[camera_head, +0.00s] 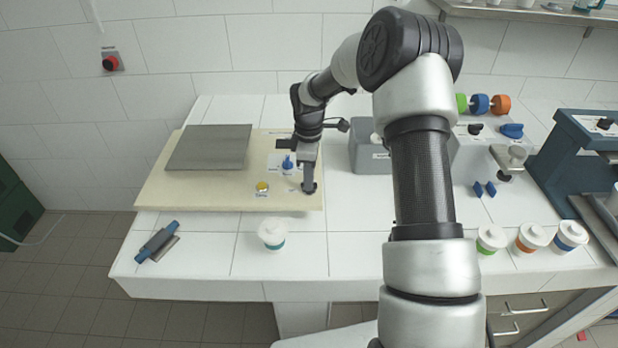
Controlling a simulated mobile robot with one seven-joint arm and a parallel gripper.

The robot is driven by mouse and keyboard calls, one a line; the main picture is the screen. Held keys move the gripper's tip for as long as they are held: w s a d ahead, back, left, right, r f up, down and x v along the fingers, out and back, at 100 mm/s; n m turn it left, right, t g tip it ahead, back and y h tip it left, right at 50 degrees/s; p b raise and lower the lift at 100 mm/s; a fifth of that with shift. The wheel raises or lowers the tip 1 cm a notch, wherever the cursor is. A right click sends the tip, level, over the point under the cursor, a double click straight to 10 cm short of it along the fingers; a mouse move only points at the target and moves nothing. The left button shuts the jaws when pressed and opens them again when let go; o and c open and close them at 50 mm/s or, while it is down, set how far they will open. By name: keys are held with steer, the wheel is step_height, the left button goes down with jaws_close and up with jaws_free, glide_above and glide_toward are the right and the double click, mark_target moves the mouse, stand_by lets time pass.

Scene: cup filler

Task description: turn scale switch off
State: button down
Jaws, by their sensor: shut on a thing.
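The scale is a wide beige base (228,197) with a grey weighing plate (212,147) on its left part. A blue knob (288,162) stands on a white label area at its right. A yellow button (262,186) sits in front of it. My gripper (308,186) points down at the right front corner of the scale, just right of the blue knob. Its tips are shut at a small dark part there, apparently the scale switch. The tips mostly hide that part, so its position cannot be read.
A white-lidded cup (272,233) stands in front of the scale. A blue-handled tool (157,241) lies at the front left. A grey box (371,150) is right of my gripper. Several lidded cups, including a green-banded one (490,238), line the front right.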

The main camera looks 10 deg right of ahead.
steer(key=shift+n, duration=0.9)
steer(key=c, duration=1.8)
jaws_free()
steer(key=shift+c, duration=0.2)
step_height(320, 180, up, 18)
steer(key=shift+f, duration=0.25)
steer(key=shift+r, duration=0.1)
